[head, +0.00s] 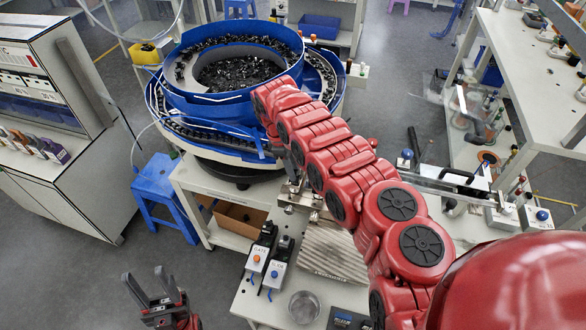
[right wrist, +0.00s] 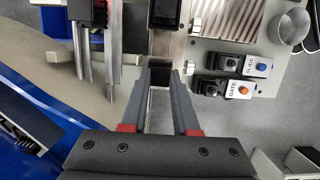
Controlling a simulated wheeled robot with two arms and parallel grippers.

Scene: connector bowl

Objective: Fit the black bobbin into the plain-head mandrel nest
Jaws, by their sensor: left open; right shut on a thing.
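My right gripper (right wrist: 159,76) is shut on a small dark piece (right wrist: 158,78), which looks like the black bobbin; the fingers hide most of it. It is over a narrow metal strip beside the feeder. My left gripper (head: 158,298) is open and empty over the floor at lower left. I cannot identify the plain-head mandrel nest in either view.
A blue feeder bowl (head: 168,83) holds many black parts. GATE (head: 257,262) and neighbouring (head: 277,272) button boxes stand beside a ribbed metal plate (head: 330,252) and a round dish (head: 304,307). Metal rails (right wrist: 84,48) lie left of my right fingers. A blue stool (head: 155,180) stands left.

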